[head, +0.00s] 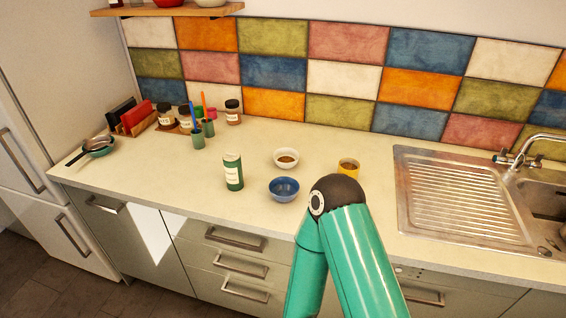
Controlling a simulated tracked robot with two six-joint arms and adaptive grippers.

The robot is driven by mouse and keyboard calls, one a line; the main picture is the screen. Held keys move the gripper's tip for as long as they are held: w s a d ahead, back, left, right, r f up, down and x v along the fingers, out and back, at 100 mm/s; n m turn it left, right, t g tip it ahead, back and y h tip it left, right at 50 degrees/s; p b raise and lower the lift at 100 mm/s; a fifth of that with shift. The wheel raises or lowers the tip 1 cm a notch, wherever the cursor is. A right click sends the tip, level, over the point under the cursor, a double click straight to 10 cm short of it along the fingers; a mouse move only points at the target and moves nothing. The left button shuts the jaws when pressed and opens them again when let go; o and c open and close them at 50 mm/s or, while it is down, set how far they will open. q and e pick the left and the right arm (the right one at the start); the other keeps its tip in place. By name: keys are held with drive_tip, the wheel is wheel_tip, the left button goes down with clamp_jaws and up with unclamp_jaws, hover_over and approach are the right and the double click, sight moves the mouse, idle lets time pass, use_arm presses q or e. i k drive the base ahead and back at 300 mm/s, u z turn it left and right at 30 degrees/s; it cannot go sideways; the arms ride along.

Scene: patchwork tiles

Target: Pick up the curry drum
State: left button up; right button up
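A green cylindrical drum (233,172) with a pale label and light lid stands upright on the counter, left of the middle. It looks like the curry drum, but its label is too small to read. Nothing touches it. A teal arm of mine with a dark joint rises from the bottom, right of the drum and apart from it. No gripper fingers show on this arm, and my other arm is not in the picture.
A blue bowl (284,189), a white bowl with brown contents (286,158) and a yellow cup (348,168) stand right of the drum. Green cups with utensils (198,138), jars (233,112) and a pan (98,147) are behind and left. A sink (468,200) is at right.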

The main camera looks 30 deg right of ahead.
sight(235, 177)
drive_tip(key=z, duration=1.6)
drive_tip(key=i, duration=0.1)
drive_tip(key=u, duration=2.85)
drive_tip(key=k, duration=1.05)
drive_tip(key=z, duration=1)
drive_tip(key=i, duration=1)
drive_tip(key=u, duration=0.1)
